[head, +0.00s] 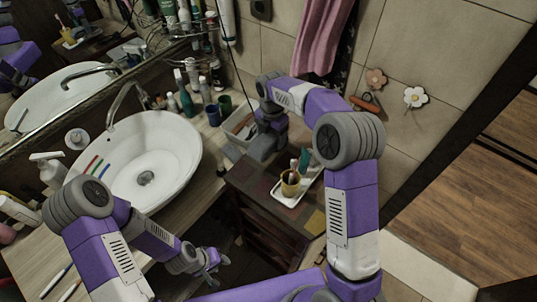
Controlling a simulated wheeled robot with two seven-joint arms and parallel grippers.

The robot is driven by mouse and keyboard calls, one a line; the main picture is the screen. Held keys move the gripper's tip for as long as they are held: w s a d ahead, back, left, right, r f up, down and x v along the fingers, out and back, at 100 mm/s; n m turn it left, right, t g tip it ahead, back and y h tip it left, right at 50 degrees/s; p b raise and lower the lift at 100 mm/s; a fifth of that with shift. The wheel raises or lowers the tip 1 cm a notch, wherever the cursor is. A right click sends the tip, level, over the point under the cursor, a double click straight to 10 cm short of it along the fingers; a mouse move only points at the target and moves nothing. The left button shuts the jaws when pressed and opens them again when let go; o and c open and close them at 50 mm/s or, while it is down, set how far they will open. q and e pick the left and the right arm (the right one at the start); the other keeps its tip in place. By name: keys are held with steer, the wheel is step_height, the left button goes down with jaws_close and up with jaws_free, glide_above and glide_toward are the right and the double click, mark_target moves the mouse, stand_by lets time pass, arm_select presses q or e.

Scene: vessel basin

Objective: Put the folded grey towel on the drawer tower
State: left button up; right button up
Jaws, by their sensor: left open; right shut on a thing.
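The drawer tower (263,222) is a dark wooden unit with drawers, standing beside the counter. My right gripper (264,135) points down over the back left part of its top. It is shut on a grey piece that looks like the folded grey towel (261,149). The towel is low over the top's back edge; the arm hides part of it, and I cannot tell whether it touches the tower. My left gripper (211,268) is open and empty, low in front of the counter and left of the tower.
A white tray (283,200) with a tan cup (290,182) and a teal item takes up the tower top's right part. A white basin (150,150) and several bottles stand on the counter. A pink towel (322,35) hangs behind.

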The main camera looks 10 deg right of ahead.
mark_target(272, 135)
steer(key=f, duration=0.3)
steer(key=shift+s+f, duration=0.1)
steer(key=shift+s, duration=0.2)
step_height(272, 135, down, 5)
steer(key=shift+w+r, duration=0.1)
steer(key=shift+w, duration=0.05)
steer(key=shift+f+b, duration=0.25)
steer(key=shift+b, duration=0.05)
steer(key=o, duration=1)
steer(key=shift+o, duration=0.2)
step_height(272, 135, up, 12)
steer(key=shift+r+p, duration=0.2)
steer(key=shift+p, duration=0.4)
